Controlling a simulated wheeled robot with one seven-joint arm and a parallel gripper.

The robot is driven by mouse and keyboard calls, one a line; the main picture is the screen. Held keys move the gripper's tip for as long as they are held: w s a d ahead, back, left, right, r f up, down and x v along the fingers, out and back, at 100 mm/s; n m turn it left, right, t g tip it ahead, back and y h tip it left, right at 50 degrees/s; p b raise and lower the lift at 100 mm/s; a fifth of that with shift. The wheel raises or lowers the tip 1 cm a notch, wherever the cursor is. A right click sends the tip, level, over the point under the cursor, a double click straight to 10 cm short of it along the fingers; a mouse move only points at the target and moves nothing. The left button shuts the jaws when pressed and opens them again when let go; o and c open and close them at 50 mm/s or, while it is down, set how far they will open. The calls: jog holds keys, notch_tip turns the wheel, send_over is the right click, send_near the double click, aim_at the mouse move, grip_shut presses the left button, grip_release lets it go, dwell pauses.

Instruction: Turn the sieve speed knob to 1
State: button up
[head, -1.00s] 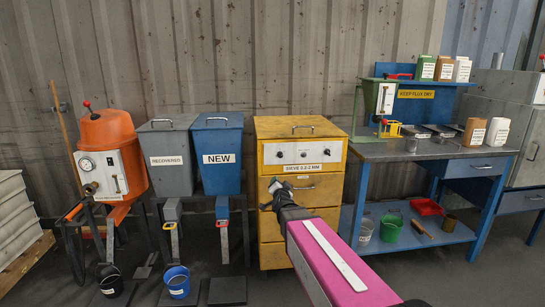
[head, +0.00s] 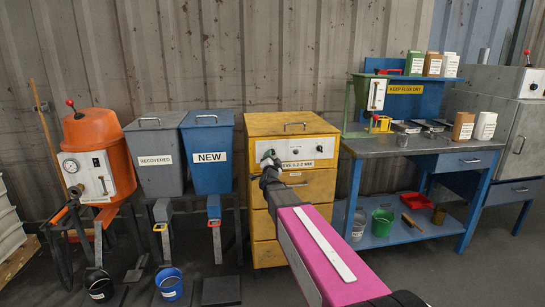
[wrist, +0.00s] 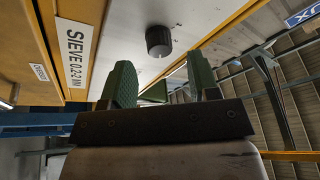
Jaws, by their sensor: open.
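The yellow sieve cabinet (head: 290,125) stands mid-picture in the head view. In the wrist view one dark ribbed knob (wrist: 158,40) sticks out of the pale panel (wrist: 130,50). My open gripper (wrist: 160,78) has its two green fingers below that knob in the picture, with the knob lying between their lines. The fingers look apart from the knob. The knob's setting cannot be read.
The SIEVE 0.2-2 MM label (wrist: 76,50) is beside the panel. Blue NEW (head: 207,170) and grey RECOVERED (head: 155,172) hoppers stand left of the cabinet. A blue workbench (head: 400,148) stands right. Floor in front is open.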

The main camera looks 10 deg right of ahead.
jog(key=shift+x, duration=1.35)
jog(key=shift+c, duration=0.3)
jog(key=c, duration=0.9)
jog(key=shift+o, duration=0.2)
